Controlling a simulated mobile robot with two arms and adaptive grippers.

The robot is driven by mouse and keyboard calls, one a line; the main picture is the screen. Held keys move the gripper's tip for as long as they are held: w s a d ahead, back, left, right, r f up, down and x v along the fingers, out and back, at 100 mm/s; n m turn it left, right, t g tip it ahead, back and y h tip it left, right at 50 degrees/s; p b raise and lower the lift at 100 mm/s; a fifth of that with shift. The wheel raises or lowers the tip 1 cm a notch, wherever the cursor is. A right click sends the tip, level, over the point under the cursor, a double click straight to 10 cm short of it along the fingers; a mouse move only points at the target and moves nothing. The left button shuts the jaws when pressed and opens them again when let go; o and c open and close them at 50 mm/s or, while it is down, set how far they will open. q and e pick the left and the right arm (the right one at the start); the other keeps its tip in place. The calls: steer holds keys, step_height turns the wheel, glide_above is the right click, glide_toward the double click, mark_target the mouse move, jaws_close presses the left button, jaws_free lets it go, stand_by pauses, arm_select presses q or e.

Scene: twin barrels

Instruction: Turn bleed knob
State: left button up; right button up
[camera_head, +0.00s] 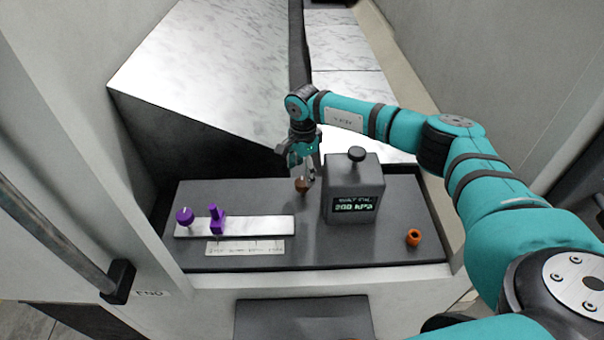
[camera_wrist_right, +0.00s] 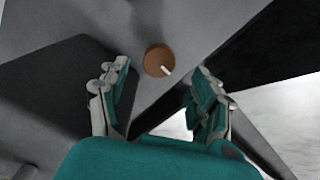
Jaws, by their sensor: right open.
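A small brown round knob (camera_head: 302,185) stands on the dark grey panel (camera_head: 310,245), left of the gauge box. It is the likely bleed knob, though I see no label on it. In the right wrist view the knob (camera_wrist_right: 157,58) shows a short white mark towards its lower right edge. My right gripper (camera_head: 304,172) points down over the knob. Its two fingers are apart, one on either side of the knob in the wrist view, with clear gaps and no visible contact. My left gripper is not in view.
A dark box (camera_head: 352,205) with a green display reading about 200 kPa and a black top knob stands close right. A purple knob (camera_head: 185,216) and purple lever (camera_head: 216,221) stand on a light plate (camera_head: 262,227) at left. An orange ring-like piece (camera_head: 413,238) sits at right.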

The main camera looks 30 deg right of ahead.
mark_target(302, 181)
step_height(302, 181, down, 3)
steer(key=shift+s+f+p, duration=0.15)
steer(key=shift+p, duration=0.25)
steer(key=shift+f, duration=0.45)
steer(key=shift+c, duration=0.4)
steer(key=c, duration=1.1)
